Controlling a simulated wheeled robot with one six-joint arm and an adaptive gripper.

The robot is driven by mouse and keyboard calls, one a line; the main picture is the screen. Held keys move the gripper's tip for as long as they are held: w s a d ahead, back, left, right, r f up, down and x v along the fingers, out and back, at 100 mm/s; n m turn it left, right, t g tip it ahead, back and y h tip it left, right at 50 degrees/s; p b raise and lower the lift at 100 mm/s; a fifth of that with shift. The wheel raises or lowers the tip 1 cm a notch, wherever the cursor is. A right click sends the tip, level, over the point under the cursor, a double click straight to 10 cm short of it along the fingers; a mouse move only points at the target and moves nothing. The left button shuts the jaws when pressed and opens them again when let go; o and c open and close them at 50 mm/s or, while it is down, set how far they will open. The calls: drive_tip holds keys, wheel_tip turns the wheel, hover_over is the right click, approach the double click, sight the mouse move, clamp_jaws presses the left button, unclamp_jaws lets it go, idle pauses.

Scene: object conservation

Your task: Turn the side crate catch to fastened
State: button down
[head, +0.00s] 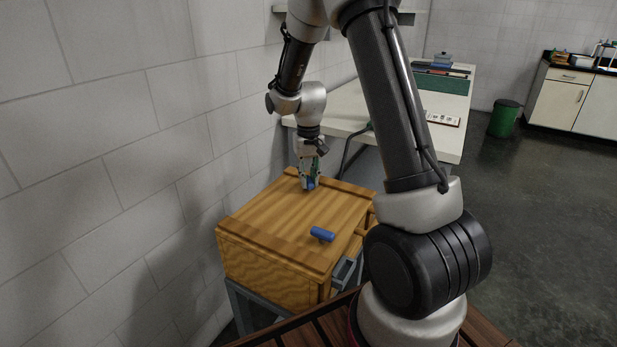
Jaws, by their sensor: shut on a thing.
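The wooden crate (265,272) stands against the wall, with its flat lid (275,215) in place. A blue catch handle (322,234) sits on the lid near its right edge, lying roughly left to right in the picture, with nothing touching it. My gripper (311,186) points down at the far end of the lid. It is shut on a second blue catch (311,184), mostly hidden between the fingers. How that catch is turned cannot be made out.
The crate rests on a grey metal stand (240,303) close to the tiled wall. A white table (345,108) stands behind it, with a power strip (443,119) and a green mat (442,83). A green bin (504,118) is farther right. Open floor lies at right.

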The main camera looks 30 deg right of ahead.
sight(309, 179)
drive_tip(key=m, duration=0.4)
drive_tip(key=shift+m, duration=2.2)
drive_tip(key=shift+w, duration=0.1)
drive_tip(key=c, duration=1.3)
unclamp_jaws()
wheel_tip(309, 179, up, 12)
drive_tip(key=shift+r, duration=0.1)
